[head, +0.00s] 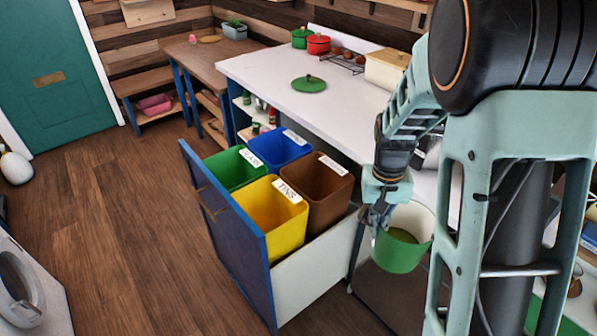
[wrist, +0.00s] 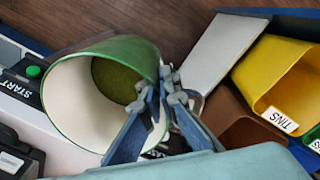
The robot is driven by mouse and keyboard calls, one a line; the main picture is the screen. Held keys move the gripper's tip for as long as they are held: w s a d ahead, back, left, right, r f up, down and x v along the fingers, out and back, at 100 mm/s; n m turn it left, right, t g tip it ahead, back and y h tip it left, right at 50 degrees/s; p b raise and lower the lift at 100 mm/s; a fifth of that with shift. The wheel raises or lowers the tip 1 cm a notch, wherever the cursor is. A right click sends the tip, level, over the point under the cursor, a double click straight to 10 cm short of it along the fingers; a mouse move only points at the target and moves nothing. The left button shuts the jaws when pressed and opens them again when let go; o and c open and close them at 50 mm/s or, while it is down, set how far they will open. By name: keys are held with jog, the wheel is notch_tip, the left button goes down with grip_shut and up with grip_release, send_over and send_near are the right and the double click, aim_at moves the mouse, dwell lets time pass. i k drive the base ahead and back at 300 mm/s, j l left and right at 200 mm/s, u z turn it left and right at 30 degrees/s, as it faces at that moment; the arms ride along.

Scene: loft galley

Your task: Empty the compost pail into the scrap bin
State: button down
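The compost pail (head: 402,255) is green outside and cream inside, and hangs in the air to the right of the open bin drawer. Its mouth faces mostly up, and an olive-green mass or base shows deep inside. My gripper (head: 379,216) is shut on the pail's rim wall; in the wrist view its fingers (wrist: 163,100) straddle the wall of the pail (wrist: 75,105). In the drawer stand a brown bin (head: 322,190), a yellow bin marked TINS (head: 272,218), a green bin marked GLASS (head: 230,172) and a blue bin (head: 278,148). The brown bin's label is unreadable.
The blue-fronted drawer (head: 225,235) stands pulled out, with open floor (head: 120,230) to its left. A white counter (head: 270,78) lies behind, with a green lid (head: 309,84) on it. A machine with a START button (wrist: 22,85) shows in the wrist view.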

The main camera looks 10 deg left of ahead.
aim_at(326, 185)
jog(key=i+j+u, duration=0.1)
jog(key=u, duration=0.25)
jog(key=i+u, duration=0.3)
